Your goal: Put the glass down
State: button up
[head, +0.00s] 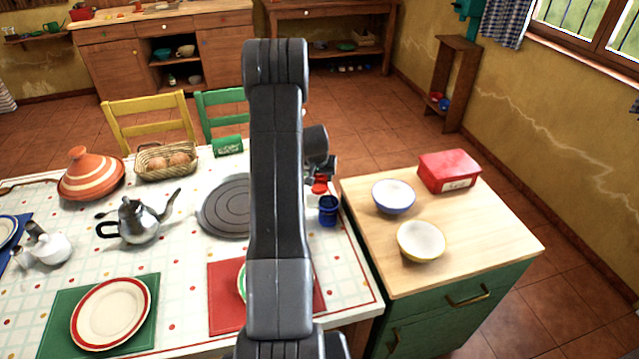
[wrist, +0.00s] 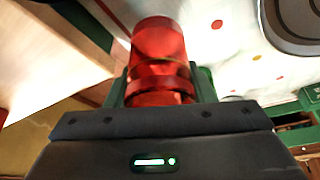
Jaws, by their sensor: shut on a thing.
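My gripper (wrist: 163,86) is shut on a red see-through glass (wrist: 158,45), with a green finger on each side of it in the wrist view. The glass is by the edge of the white dotted tablecloth (wrist: 235,45). I cannot tell whether its base touches the table. In the head view my arm hides much of the gripper, and a small red patch (head: 320,188) beside it is probably the glass. A blue mug (head: 328,211) stands just in front of that patch, near the table's right edge.
A round grey trivet (head: 222,207) lies left of my arm. The wooden-topped green counter (head: 461,240) on the right holds a blue-rimmed bowl (head: 393,196), a yellow bowl (head: 421,240) and a red box (head: 449,171). A gap separates table and counter. The counter's front right is bare.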

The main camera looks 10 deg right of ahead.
notch_tip(320, 180, up, 7)
jog(key=b, duration=0.1)
jog(key=s+a+f+n+y, duration=0.1)
jog(key=s+a, duration=0.3)
jog(key=a, duration=0.5)
jog(key=s+a+f+n, duration=0.2)
jog(key=s+a, duration=0.3)
jog(key=a, duration=0.5)
jog(key=shift+s+a+n+t+y, duration=0.2)
jog(key=shift+n+t+y, duration=0.15)
jog(key=shift+n, duration=0.45)
jog(key=shift+f, duration=0.1)
